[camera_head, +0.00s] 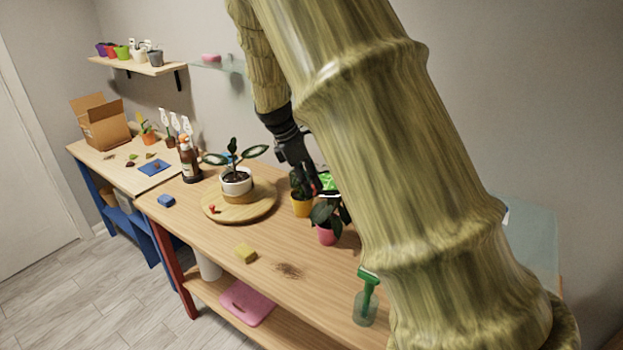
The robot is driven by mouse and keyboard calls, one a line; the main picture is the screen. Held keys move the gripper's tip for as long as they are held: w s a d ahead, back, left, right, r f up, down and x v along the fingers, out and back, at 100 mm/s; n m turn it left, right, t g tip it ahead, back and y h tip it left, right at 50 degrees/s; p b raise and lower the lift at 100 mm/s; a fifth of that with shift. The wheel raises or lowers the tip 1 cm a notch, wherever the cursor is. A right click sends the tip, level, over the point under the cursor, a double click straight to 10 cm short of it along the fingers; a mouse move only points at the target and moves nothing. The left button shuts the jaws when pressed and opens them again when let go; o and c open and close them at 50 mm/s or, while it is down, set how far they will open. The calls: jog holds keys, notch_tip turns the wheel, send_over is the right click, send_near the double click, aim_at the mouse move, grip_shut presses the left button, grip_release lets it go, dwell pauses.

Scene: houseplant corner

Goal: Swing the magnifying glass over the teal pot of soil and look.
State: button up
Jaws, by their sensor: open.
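My gripper (308,178) is black and hangs from my arm over the wooden table, its fingers close to the plants. It is open; whether anything lies between its fingers I cannot tell. Just below it stand a yellow pot (301,207) and a pink pot (326,235), both with leafy plants. I cannot make out the magnifying glass. I cannot make out a teal pot of soil either. My large arm covers the right part of the table and may hide them.
A white pot (236,184) with a plant stands on a round wooden board (264,207). A brown bottle (189,160), a yellow sponge (246,254), spilled soil (289,270) and a green-topped sprayer (366,306) are on the table. The front left of the tabletop is mostly clear.

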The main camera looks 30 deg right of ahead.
jog(key=shift+x, duration=0.8)
jog(key=shift+r, duration=0.1)
grip_shut()
